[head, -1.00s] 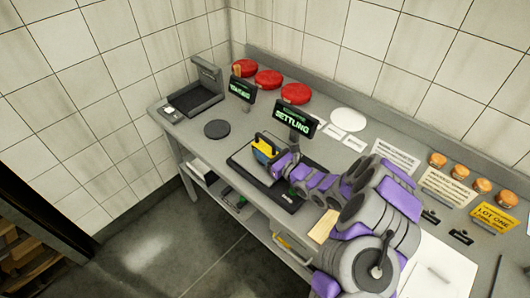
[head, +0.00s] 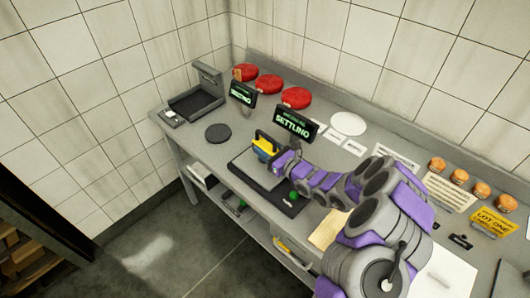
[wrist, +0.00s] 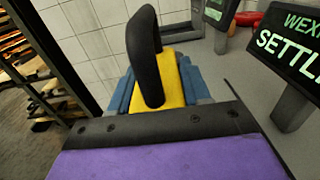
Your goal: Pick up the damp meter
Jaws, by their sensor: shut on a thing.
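The meter is over a scale with a pale plate (head: 245,165) and dark base, beneath a display reading "SETTLING" (head: 293,123). I cannot tell clearly whether the meter touches the plate.
Red cheese wheels (head: 296,98) sit along the back wall. A second display (head: 242,93), a grey tray-like device (head: 196,100) and a dark disc (head: 217,132) are to the left.

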